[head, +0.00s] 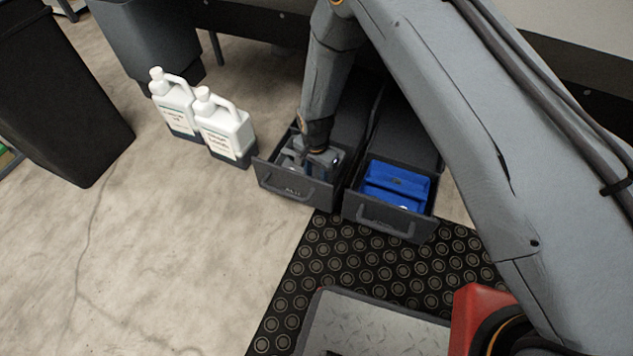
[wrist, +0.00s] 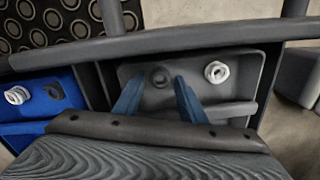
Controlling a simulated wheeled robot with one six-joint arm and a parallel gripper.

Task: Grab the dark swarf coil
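A small dark swarf coil (wrist: 160,76) lies on the grey insert (wrist: 240,108) in the left drawer (head: 293,189). My gripper (wrist: 158,88) reaches down into that drawer. Its two blue-grey fingers stand apart, with the coil between or just past their tips in the wrist view. I cannot tell whether they touch it. The gripper is open. In the head view my gripper (head: 312,160) hides the coil.
A pale ring-shaped coil (wrist: 216,71) lies close beside the dark one. The right drawer (head: 388,222) holds a blue insert (head: 397,187) with another pale coil (wrist: 17,95). White jugs (head: 226,128) stand left of the drawers. Drawer walls surround my gripper closely.

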